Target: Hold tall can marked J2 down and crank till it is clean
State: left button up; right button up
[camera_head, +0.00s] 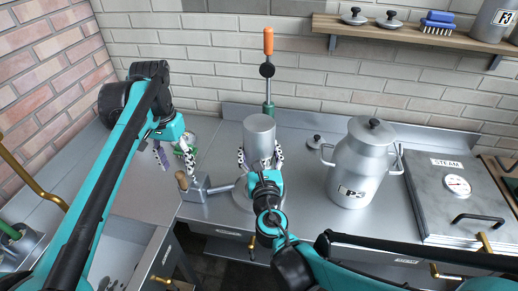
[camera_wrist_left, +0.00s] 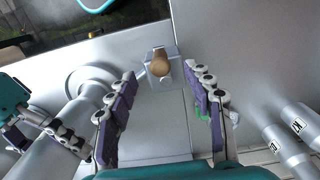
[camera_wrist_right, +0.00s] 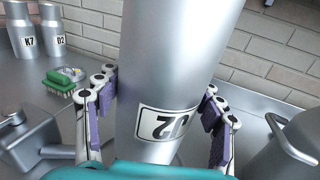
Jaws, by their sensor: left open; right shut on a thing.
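The tall can marked J2 (camera_head: 260,135) stands on the round base (camera_head: 243,196) on the counter. In the right wrist view the can (camera_wrist_right: 170,60) fills the middle, and its J2 label reads upside down. My right gripper (camera_head: 262,160) is shut on the can, one finger on each side. The crank's wooden knob (camera_head: 183,180) tops a metal box (camera_head: 197,188), which a pipe joins to the base. My left gripper (camera_head: 175,152) is open and empty, above and behind the knob. In the left wrist view the knob (camera_wrist_left: 160,65) lies between and beyond the fingertips.
An upright lever with an orange handle (camera_head: 268,42) stands behind the can. A lidded churn marked P3 (camera_head: 345,165) and a steam box (camera_head: 435,195) stand to the right. A green brush (camera_wrist_right: 65,80) and cans K7 (camera_wrist_right: 25,42) and D2 (camera_wrist_right: 56,35) stand on the left counter.

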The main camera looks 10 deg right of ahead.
aim_at(179, 173)
pick_arm(q)
jog(key=shift+f, duration=2.4)
grip_shut()
